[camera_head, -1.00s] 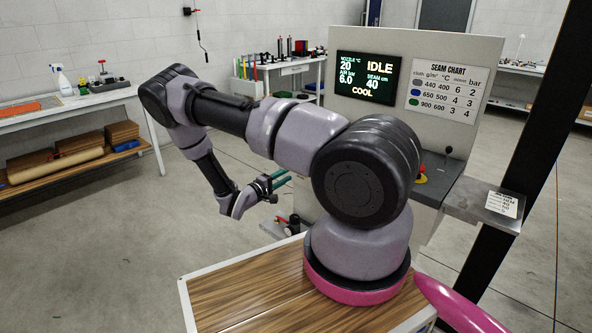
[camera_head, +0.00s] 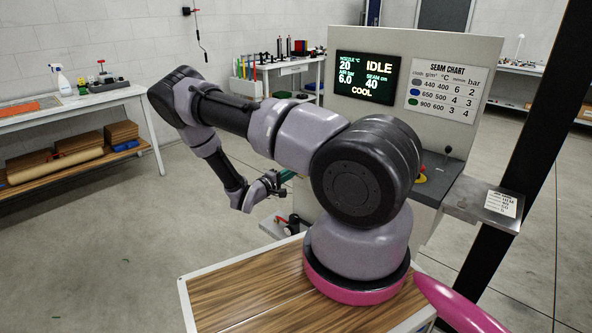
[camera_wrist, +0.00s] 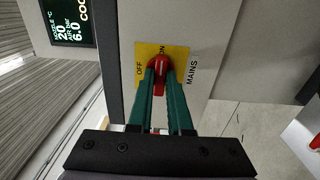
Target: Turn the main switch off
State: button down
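The main switch (camera_wrist: 158,64) is a red knob with a handle on a yellow plate (camera_wrist: 179,52) in the wrist view. The plate reads OFF at its left, ON at the top and MAINS at the right. My gripper (camera_wrist: 160,78) has its two teal fingers on either side of the red handle, which fills the gap near the tips. The fingers appear closed on it. In the head view my gripper (camera_head: 283,177) is low at the left side of the machine panel (camera_head: 470,115), and the switch is hidden there.
The machine's screen (camera_head: 367,78) reads IDLE and COOL, nozzle 20. A seam chart (camera_head: 442,92) is beside it. A red-and-yellow button (camera_head: 421,175) and a small lever (camera_head: 448,152) are on the right-hand console. Workbenches stand along the walls; open floor lies left of the machine.

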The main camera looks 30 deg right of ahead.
jog(key=n, duration=1)
jog(key=c, duration=1)
grip_release()
jog(key=shift+c, duration=0.2)
